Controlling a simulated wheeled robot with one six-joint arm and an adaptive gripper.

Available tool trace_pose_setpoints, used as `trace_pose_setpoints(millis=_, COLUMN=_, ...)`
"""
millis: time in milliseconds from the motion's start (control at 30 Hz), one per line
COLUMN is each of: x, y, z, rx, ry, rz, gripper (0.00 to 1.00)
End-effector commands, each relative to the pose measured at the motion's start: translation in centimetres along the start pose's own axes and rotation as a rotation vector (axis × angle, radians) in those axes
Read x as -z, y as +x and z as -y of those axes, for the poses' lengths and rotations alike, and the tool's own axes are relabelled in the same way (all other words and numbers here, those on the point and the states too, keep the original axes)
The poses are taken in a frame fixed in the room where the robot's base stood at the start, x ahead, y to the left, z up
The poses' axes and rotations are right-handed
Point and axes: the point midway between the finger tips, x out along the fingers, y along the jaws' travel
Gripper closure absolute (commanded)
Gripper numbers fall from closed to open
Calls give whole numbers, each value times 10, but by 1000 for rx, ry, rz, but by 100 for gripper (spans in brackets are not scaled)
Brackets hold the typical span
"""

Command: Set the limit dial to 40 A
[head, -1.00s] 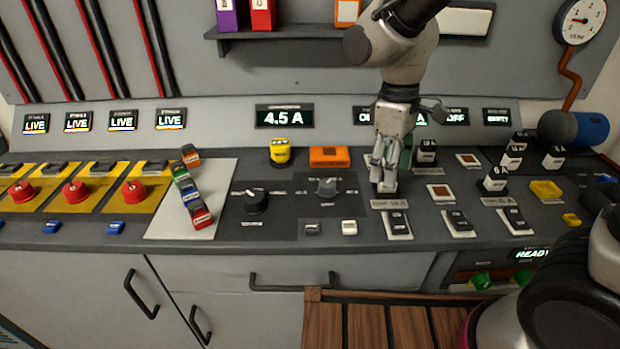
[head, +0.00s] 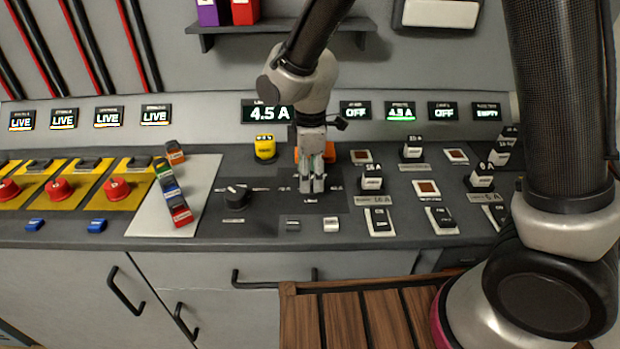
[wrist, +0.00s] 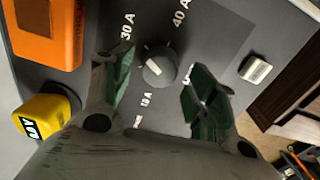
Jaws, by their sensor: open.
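The limit dial (wrist: 160,67) is a round dark grey knob on a black panel in the wrist view. Labels 30 A and 40 A stand on its upper left and upper right sides, and one reading about 10 A is below it. A pale mark shows on its left part; I cannot tell which label it points to. My gripper (wrist: 162,83) is open, with a green-padded finger on either side of the dial. No contact with the knob is visible. In the head view my gripper (head: 312,188) covers the dial, above the LIMIT label.
Another black dial (head: 237,195) sits to the left, and a yellow button (head: 264,148) and an orange block (wrist: 45,30) lie behind. A white switch (head: 331,224) is in front. A black and white 16 A block (head: 372,180) stands close on the right.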

Motion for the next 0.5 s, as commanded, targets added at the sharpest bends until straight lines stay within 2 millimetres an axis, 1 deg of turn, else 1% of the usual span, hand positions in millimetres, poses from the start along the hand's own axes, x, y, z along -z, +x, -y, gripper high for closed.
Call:
trace_pose_setpoints(millis=33, x=-1, y=7, z=0, rx=2, ry=0, rz=2, gripper=42)
trace_pose_setpoints(millis=100, x=0, y=14, z=0, rx=2, ry=1, rz=2, gripper=42)
trace_pose_setpoints(millis=167, x=0, y=17, z=0, rx=1, ry=1, rz=1, gripper=42)
trace_pose_setpoints(millis=433, x=0, y=19, z=0, rx=0, ry=1, rz=0, gripper=42)
trace_pose_setpoints(millis=467, x=0, y=19, z=0, rx=0, ry=1, rz=0, gripper=44)
trace_pose_setpoints(millis=500, x=0, y=19, z=0, rx=0, ry=1, rz=0, gripper=51)
